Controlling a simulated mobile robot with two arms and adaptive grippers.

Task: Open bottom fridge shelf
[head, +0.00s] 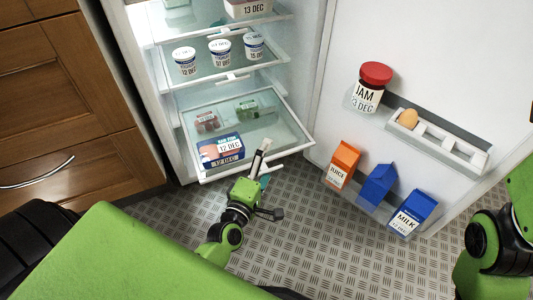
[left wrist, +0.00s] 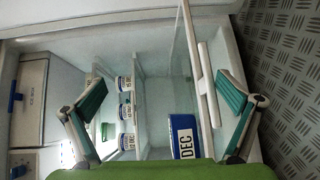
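The bottom fridge shelf (head: 284,128) is a glass pane with a white rim. In the head view it sits out in front of the shelves above it, over the metal floor. It carries a blue box (head: 221,151), a small red pack (head: 207,121) and a green pack (head: 247,109). My left gripper (head: 263,163) is at the shelf's front edge. In the left wrist view its fingers are spread wide, with a white bar (left wrist: 208,84) close to the right finger. I cannot tell whether they touch. My right gripper is out of view; only part of that arm shows.
The fridge door (head: 430,65) stands open at the right, holding a jam jar (head: 370,88), an egg (head: 408,118) and cartons (head: 342,164). Cups (head: 220,52) stand on the middle shelf (head: 190,78). Wooden drawers (head: 60,110) flank the left. The floor (head: 310,225) is clear.

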